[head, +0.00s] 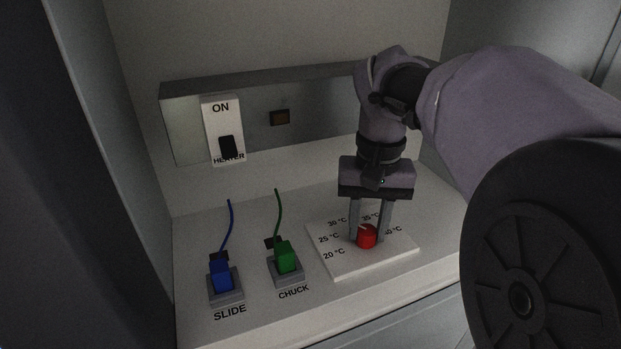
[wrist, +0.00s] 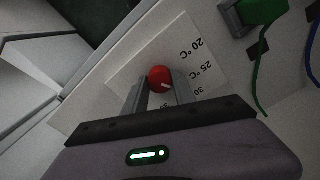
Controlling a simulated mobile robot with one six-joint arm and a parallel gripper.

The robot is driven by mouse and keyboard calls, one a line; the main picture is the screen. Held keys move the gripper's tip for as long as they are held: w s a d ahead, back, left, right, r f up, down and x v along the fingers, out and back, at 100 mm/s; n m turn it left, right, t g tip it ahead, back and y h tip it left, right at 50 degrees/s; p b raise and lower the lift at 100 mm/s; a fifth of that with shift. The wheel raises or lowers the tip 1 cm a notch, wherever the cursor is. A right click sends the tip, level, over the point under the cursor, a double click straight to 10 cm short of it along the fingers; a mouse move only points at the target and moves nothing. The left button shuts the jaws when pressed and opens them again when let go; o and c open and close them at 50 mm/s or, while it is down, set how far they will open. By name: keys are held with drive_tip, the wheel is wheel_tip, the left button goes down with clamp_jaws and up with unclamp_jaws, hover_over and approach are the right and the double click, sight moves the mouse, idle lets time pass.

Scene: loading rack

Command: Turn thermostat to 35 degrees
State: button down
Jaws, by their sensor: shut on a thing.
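The thermostat is a white plate (head: 340,264) with a red round knob (head: 367,237) and printed marks from 20 °C to 40 °C. My gripper (head: 367,235) points down from above, with one finger on each side of the knob, shut on it. In the wrist view the knob (wrist: 159,75) sits between the fingertips of my gripper (wrist: 160,82). A short white mark on the knob faces roughly toward the 30 °C and 35 °C side. I cannot tell the exact reading. The 35 °C and 40 °C labels are partly hidden by a finger in the head view.
A blue SLIDE plug (head: 221,275) and a green CHUCK plug (head: 286,257), each with a cable, stand left of the plate. A heater switch (head: 227,147) is on the back panel under the word ON. The cabinet wall (head: 135,180) bounds the left.

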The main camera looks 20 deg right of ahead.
sight(367, 230)
drive_tip(key=m, duration=0.6)
drive_tip(key=shift+b, duration=0.35)
drive_tip(key=m+b, duration=0.1)
drive_tip(key=m, duration=0.4)
drive_tip(key=shift+m, duration=0.4)
drive_tip(key=c, duration=1)
unclamp_jaws()
wheel_tip(367, 230, up, 18)
drive_tip(key=p, duration=0.5)
drive_tip(key=shift+f+p, duration=0.25)
drive_tip(key=shift+p, duration=0.1)
